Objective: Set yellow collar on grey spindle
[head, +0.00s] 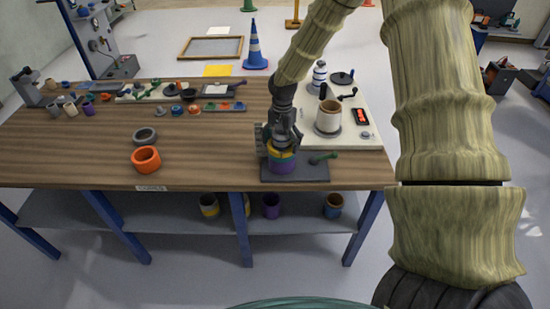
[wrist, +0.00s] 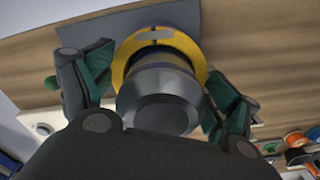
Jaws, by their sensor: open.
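In the wrist view the yellow collar (wrist: 190,52) appears as a ring around a grey cylinder, which looks like the grey spindle (wrist: 158,95). My gripper (head: 283,143) is over the stack, pointing down. Its fingers are open, one on each side of the yellow collar. The fingers and wrist hide much of the spindle in the head view.
A green-handled lever (head: 322,159) lies right of the stack. Wood between is clear.

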